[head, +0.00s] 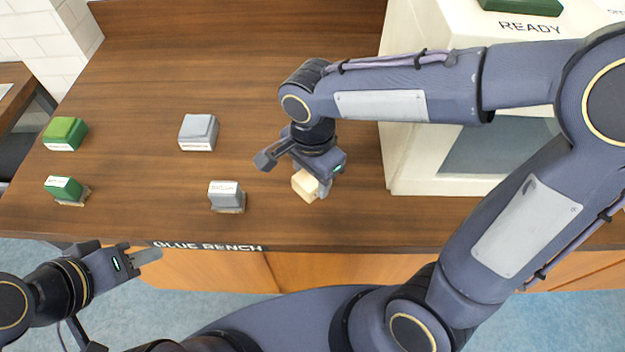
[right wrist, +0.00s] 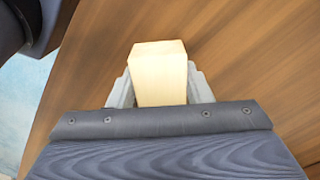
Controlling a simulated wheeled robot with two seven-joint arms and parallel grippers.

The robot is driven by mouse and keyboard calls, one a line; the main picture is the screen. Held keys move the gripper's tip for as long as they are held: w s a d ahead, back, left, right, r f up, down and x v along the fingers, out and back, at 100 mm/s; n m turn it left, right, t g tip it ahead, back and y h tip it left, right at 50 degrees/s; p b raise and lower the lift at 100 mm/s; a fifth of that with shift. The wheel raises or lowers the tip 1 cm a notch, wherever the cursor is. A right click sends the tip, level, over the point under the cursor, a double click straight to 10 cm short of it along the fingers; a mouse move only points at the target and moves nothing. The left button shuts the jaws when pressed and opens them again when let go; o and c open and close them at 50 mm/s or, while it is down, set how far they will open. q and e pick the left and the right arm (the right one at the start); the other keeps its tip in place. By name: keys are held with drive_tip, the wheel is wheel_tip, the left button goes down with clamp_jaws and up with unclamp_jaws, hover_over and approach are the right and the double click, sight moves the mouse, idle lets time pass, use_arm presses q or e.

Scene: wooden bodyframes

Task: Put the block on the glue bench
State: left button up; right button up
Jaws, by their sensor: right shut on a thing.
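The pale wooden block (head: 305,186) is at my right gripper (head: 318,184), over the right part of the brown glue bench (head: 130,110). In the right wrist view the block (right wrist: 160,75) sits between the two grey fingers of the right gripper (right wrist: 160,92), which is shut on it. I cannot tell if the block touches the bench top. The "GLUE BENCH" label is on the front edge. My left gripper (head: 148,256) is at the lower left, in front of the bench edge, and appears empty; its finger gap is not clear.
On the bench stand a green block (head: 65,134) and a grey block (head: 198,132), with a green stamp-like piece (head: 63,189) and a grey one (head: 226,196) nearer the front. A white cabinet marked "READY" (head: 430,150) stands at right. The bench's back middle is clear.

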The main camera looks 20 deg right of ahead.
wheel_tip(320, 180, down, 2)
drive_tip(key=shift+f, duration=0.2)
drive_tip(key=o, duration=1.1)
drive_tip(key=shift+r, duration=0.3)
wheel_tip(320, 180, up, 12)
drive_tip(key=shift+f+p, duration=0.1)
drive_tip(key=shift+p, duration=0.4)
